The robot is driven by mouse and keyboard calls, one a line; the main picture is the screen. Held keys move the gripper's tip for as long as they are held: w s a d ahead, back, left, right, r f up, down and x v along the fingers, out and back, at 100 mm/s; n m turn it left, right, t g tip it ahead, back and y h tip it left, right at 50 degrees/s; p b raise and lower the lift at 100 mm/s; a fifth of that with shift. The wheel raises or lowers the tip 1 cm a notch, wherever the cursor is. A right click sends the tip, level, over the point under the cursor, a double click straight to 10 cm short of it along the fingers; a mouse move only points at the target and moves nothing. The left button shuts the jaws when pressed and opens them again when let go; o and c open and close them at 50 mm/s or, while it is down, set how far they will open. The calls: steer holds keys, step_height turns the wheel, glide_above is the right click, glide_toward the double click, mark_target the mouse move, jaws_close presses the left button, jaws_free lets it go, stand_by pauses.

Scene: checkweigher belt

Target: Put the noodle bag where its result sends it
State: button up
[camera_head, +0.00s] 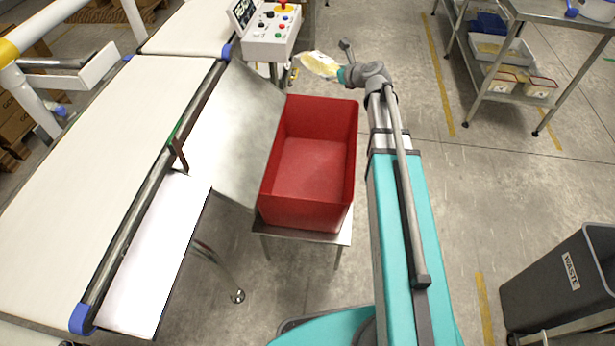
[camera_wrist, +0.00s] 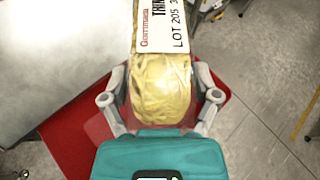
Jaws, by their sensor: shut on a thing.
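The noodle bag (camera_head: 317,64) is a pale yellow, see-through pack. My gripper (camera_head: 340,72) is shut on it and holds it in the air, past the far end of the red bin. In the wrist view the noodle bag (camera_wrist: 160,88) lies between the two fingers of my gripper (camera_wrist: 160,96), and its white label shows "LOT 205" and part of a brand name. The red bin (camera_head: 352,150) is empty and stands on a small metal stand. The control box (camera_head: 270,45) has a small screen (camera_head: 242,12), too small to read.
A checkweigher belt (camera_head: 100,150) runs along the left, with a sloping metal chute (camera_head: 235,130) down to the red bin. A grey waste bin (camera_head: 560,290) stands at lower right. A metal table (camera_head: 560,12) with a shelf of trays is at upper right. Open floor lies between.

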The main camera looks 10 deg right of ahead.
step_height(320, 180, down, 23)
steer(key=s+n+g+y+b, duration=0.1)
steer(key=n+g+y+b, duration=0.4)
steer(key=b, duration=1.7)
steer(key=shift+s+n, duration=0.15)
steer(key=shift+n, duration=0.45)
steer(key=shift+a, duration=0.1)
steer(key=shift+f, duration=0.15)
step_height(320, 180, down, 6)
steer(key=b, duration=0.6)
steer(key=o, duration=1.1)
steer(key=shift+o, duration=0.2)
